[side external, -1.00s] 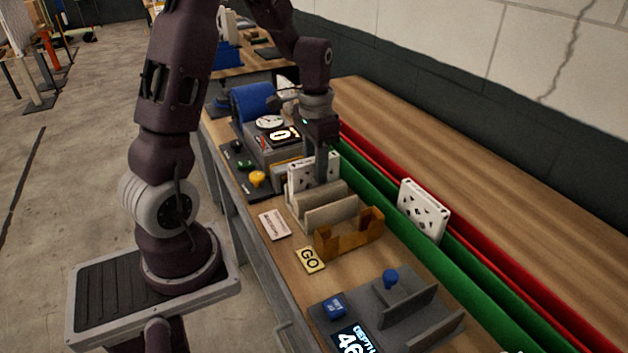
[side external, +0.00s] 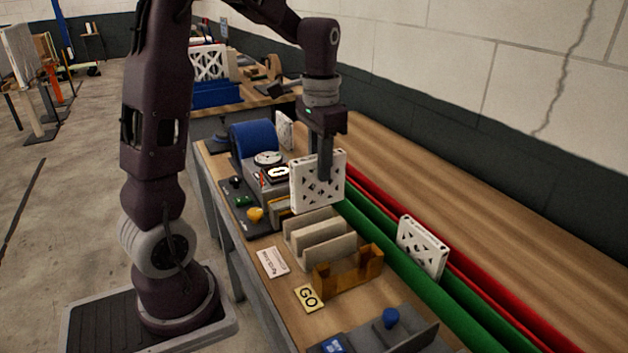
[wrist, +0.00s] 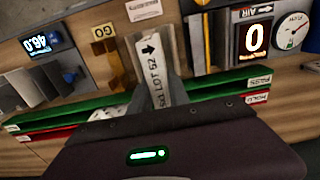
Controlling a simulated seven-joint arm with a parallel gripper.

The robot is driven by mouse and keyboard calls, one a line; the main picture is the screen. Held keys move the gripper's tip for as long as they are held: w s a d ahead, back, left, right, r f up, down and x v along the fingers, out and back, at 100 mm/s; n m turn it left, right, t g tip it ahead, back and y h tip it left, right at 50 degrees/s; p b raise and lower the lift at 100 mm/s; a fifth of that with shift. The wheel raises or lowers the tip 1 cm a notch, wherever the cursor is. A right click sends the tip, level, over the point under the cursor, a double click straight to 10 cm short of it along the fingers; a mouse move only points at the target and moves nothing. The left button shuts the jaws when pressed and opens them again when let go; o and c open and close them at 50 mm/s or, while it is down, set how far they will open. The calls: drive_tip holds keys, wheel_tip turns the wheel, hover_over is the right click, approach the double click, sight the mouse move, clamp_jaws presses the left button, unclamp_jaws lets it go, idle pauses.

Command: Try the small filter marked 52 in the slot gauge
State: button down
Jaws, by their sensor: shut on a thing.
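My gripper (side external: 324,172) is shut on a white filter (side external: 304,188) with a pattern of cut-outs. The filter hangs upright above a beige slotted rack (side external: 322,232). In the wrist view, the filter's edge (wrist: 150,62) reads "LOT 52" with a black arrow. An orange-brown slot gauge (side external: 346,278) stands just in front of the rack, with a yellow GO plate (side external: 309,298) beside it. The gauge looks empty. The GO plate also shows in the wrist view (wrist: 104,32).
A second white filter (side external: 422,248) stands in the green rail (side external: 385,240), alongside a red rail. A dial unit (side external: 268,160) with display and knobs is behind the rack. A label card (side external: 273,262) lies left.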

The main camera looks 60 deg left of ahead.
drive_tip(key=d+r, duration=0.3)
drive_tip(key=d, duration=1)
drive_tip(key=shift+s, duration=0.25)
drive_tip(key=shift+d, duration=0.1)
drive_tip(key=shift+f, duration=2.4)
drive_tip(key=shift+f, duration=1.8)
wheel_tip(320, 180, up, 8)
idle(0.9)
drive_tip(key=shift+f, duration=0.15)
